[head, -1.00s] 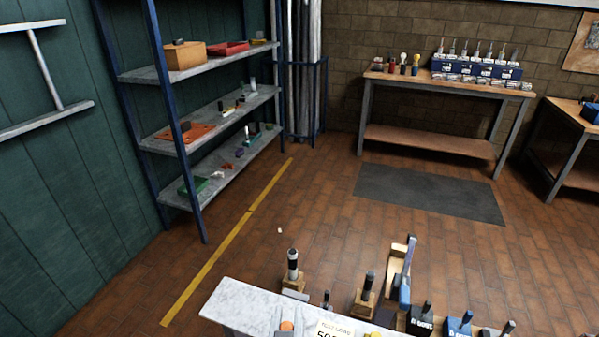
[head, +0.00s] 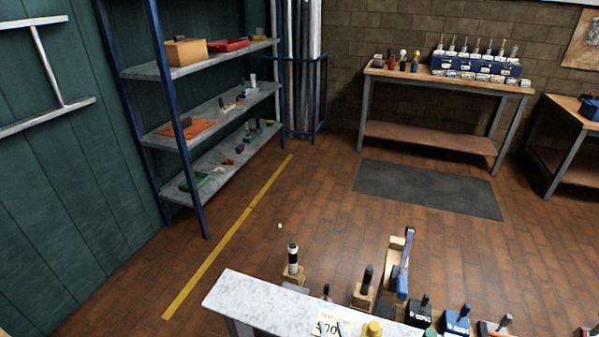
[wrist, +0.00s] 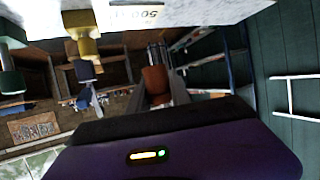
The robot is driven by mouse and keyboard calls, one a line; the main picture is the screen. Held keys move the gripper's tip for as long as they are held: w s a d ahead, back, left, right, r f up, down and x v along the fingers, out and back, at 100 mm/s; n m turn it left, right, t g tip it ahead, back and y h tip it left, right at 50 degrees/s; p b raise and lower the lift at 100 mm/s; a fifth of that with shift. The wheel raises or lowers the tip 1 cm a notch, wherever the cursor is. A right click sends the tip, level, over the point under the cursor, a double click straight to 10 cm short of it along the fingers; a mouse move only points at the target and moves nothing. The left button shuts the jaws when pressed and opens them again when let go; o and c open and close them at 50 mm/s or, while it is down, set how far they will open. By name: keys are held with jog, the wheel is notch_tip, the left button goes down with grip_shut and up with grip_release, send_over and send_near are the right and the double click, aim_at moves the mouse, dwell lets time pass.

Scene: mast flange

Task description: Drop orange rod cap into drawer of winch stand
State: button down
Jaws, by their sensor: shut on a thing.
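The orange rod cap (wrist: 155,79) shows in the wrist view, between the two grey fingers of my gripper (wrist: 156,92). My gripper is shut on it. A ribbed metal cylinder (wrist: 155,53) shows just beyond the cap; I cannot tell whether they are joined. I cannot make out the winch stand or its drawer in either view. My gripper and the cap do not show clearly in the head view.
A pale bench top (head: 262,302) with a 500 label (head: 332,323) is near; a yellow knobbed piece (head: 372,329) and several dark-handled tools stand along it. Shelving (head: 205,60) stands left, a workbench (head: 440,84) at the back. The floor (head: 310,215) between is mostly clear.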

jog(key=s+d+f, duration=0.3)
jog(key=d, duration=0.3)
jog(key=s+d+f+m+h, duration=0.1)
jog(key=s+d+f, duration=0.1)
jog(key=d+f, duration=0.2)
jog(key=d, duration=0.3)
jog(key=shift+s+f, duration=0.3)
jog(key=shift+s, duration=0.1)
